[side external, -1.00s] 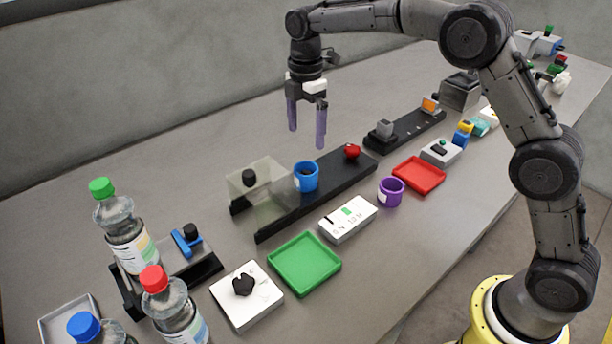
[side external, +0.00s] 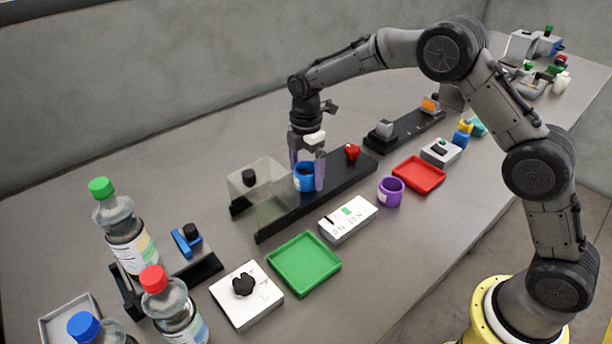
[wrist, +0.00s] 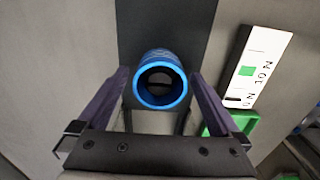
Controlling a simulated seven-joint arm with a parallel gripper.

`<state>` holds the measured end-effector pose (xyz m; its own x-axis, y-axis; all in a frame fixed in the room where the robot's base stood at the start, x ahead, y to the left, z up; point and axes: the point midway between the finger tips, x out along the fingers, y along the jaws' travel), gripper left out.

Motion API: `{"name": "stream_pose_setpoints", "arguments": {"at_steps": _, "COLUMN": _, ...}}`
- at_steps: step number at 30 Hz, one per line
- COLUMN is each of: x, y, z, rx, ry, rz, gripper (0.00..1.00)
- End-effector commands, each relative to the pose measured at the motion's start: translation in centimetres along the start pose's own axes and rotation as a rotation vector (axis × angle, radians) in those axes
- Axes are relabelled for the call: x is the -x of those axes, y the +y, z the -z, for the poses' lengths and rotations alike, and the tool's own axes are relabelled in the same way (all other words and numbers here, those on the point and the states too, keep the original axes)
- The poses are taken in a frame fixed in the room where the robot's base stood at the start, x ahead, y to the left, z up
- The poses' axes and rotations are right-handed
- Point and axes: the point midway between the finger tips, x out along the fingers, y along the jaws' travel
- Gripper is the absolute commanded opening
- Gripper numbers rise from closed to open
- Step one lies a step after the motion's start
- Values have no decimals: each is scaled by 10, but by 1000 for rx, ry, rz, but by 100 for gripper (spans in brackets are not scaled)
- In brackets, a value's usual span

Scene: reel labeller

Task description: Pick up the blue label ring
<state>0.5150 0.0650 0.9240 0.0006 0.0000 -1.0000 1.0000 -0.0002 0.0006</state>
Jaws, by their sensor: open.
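The blue label ring (side external: 303,178) stands on the long black base, close to the clear guard plate. In the wrist view the blue label ring (wrist: 160,80) shows its round opening, dark inside, between my two fingers. My gripper (side external: 308,180) is open, pointing down, with its purple fingers on either side of the ring. In the wrist view my gripper (wrist: 160,88) shows a gap between each finger and the ring. The near finger partly covers the ring in the side view.
The black base (side external: 330,187) also bears a clear guard plate (side external: 262,195) left of the ring and a red knob (side external: 352,152) to its right. A white meter box (side external: 348,220), a purple ring (side external: 391,191), a green tray (side external: 304,264) and a red tray (side external: 419,174) lie in front.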

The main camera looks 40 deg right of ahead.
Motion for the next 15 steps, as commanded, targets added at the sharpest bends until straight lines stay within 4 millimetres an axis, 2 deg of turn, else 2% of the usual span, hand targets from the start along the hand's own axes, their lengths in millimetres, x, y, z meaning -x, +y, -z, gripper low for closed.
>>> {"name": "stream_pose_setpoints", "arguments": {"at_steps": 5, "x": 0, "y": 0, "z": 0, "rx": 0, "ry": 0, "rz": 0, "gripper": 98}}
{"name": "stream_pose_setpoints", "arguments": {"at_steps": 15, "x": 0, "y": 0, "z": 0, "rx": 0, "ry": 0, "rz": 0, "gripper": 37}}
